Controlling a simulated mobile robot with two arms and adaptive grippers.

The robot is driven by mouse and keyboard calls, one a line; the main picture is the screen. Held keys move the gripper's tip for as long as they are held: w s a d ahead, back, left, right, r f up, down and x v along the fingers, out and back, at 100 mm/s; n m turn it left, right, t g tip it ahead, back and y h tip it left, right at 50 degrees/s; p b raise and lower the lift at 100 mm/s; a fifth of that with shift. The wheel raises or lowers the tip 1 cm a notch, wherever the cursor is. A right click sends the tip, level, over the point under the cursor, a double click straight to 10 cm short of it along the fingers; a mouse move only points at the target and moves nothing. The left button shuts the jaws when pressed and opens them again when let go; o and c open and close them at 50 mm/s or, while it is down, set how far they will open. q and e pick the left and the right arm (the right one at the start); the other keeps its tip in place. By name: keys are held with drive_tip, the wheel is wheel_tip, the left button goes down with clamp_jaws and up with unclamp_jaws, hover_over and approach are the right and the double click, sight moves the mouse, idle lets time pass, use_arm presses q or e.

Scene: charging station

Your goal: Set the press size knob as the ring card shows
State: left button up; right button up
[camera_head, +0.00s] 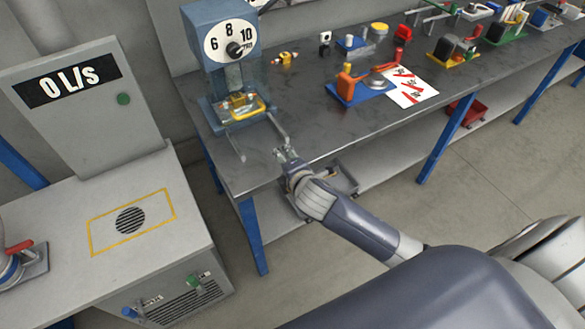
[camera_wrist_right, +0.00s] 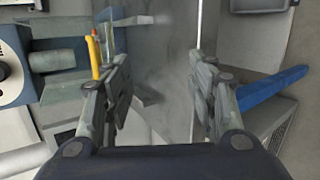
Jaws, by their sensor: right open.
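The blue press (camera_head: 224,68) stands at the left end of the dark bench. Its white dial (camera_head: 217,49) reads 6, 8 and 10. The black size knob (camera_head: 236,48) is at the dial's centre; its exact pointing is too small to tell. A yellow part (camera_head: 240,101) lies in the press base. A white card with red marks (camera_head: 411,87) lies on the bench; I cannot tell whether it is the ring card. My right gripper (camera_head: 284,151) is open and empty at the bench's front edge, below the press and apart from the knob. Its spread fingers show in the wrist view (camera_wrist_right: 160,92). My left gripper is out of view.
A grey cabinet (camera_head: 70,85) marked "0 L/S" stands left of the bench. A blue and orange fixture (camera_head: 358,88) is right of the press. Several tools fill the bench's far right. Bare bench top (camera_head: 300,105) lies between press and fixture.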

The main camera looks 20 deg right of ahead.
drive_tip(key=shift+s+d+f+m+g, duration=0.15)
drive_tip(key=shift+s+f+m, duration=0.1)
drive_tip(key=shift+f, duration=0.2)
drive_tip(key=shift+s+d+f+m+g, duration=0.15)
drive_tip(key=shift+s+f+m, duration=0.1)
drive_tip(key=shift+f, duration=0.2)
